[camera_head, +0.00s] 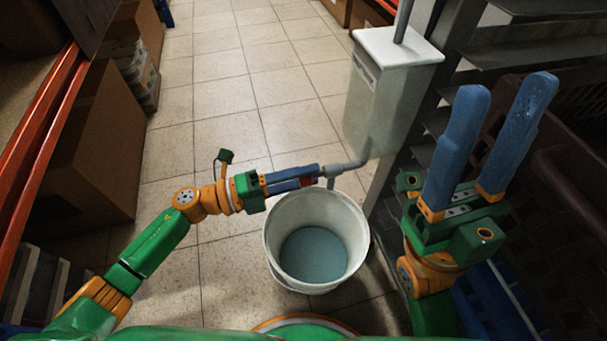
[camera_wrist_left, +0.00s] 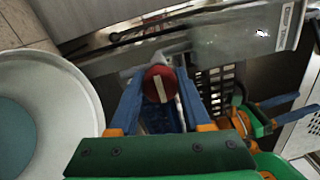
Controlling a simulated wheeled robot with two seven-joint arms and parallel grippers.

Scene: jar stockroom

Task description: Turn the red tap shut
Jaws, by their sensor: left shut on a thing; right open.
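The red tap (camera_head: 307,181) is on a grey spout pipe (camera_head: 345,166) at the foot of a white tank (camera_head: 366,100). In the left wrist view the red tap (camera_wrist_left: 158,84) is a round knob with a pale stripe, between the blue fingers. My left gripper (camera_head: 316,175) is shut on it and hides most of it in the head view. A white bucket (camera_head: 275,255) with bluish-grey liquid stands below the spout; it also shows in the left wrist view (camera_wrist_left: 84,105). My right gripper (camera_head: 507,90) is open and empty, fingers pointing up, right of the tank.
Cardboard boxes (camera_head: 92,150) and an orange-edged shelf (camera_head: 35,150) line the left side. Metal shelving and a dark crate (camera_head: 570,190) stand close on the right, around my right arm. The tiled floor (camera_head: 230,95) is clear in the middle.

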